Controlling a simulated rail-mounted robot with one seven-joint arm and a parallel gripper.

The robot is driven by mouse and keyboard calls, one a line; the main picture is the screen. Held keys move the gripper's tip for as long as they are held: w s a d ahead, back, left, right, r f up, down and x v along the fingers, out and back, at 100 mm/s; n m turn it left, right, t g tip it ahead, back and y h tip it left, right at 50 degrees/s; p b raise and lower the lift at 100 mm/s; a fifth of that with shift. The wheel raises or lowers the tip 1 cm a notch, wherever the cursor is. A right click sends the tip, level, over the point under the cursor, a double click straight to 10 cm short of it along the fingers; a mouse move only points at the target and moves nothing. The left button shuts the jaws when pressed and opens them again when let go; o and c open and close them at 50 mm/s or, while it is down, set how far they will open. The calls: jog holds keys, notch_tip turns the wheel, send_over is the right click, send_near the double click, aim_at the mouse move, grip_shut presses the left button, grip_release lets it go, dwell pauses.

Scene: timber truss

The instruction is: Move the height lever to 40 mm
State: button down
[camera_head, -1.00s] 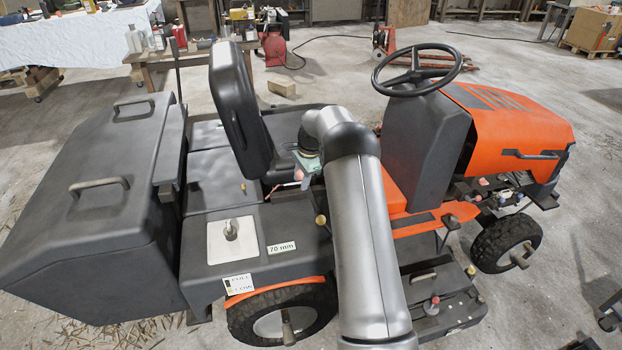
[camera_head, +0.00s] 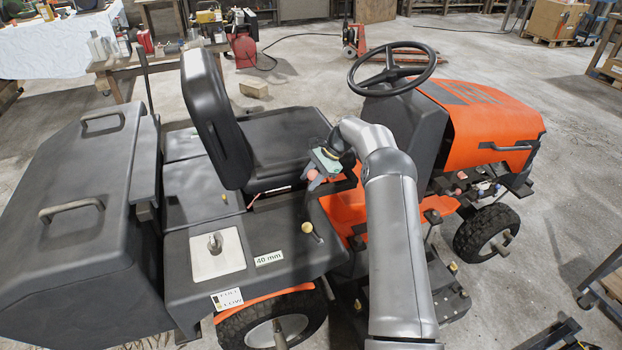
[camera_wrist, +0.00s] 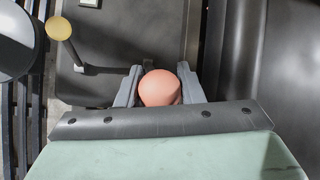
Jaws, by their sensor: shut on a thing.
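My gripper (camera_head: 314,181) is beside the seat of the orange and black mower, at the end of my silver arm. In the wrist view its two grey fingers (camera_wrist: 160,98) are shut on a round salmon-pink knob (camera_wrist: 160,88), which looks like the height lever's knob. The knob also shows small in the head view (camera_head: 313,175). The lever's shaft below the knob is hidden. A white label (camera_head: 268,258) on the mower's rear deck reads 40 mm.
A yellow-knobbed lever (camera_head: 307,228) stands near the gripper; its knob also shows in the wrist view (camera_wrist: 59,28). The black seat (camera_head: 285,145) is close behind the gripper. The steering wheel (camera_head: 392,68) is to the right. A key-like fitting sits on a pale plate (camera_head: 217,258).

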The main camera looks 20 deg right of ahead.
jog(key=shift+d, duration=0.2)
jog(key=c, duration=1)
grip_release()
jog(key=p+v, duration=0.2)
jog(key=v, duration=1.5)
jog(key=shift+r, duration=0.2)
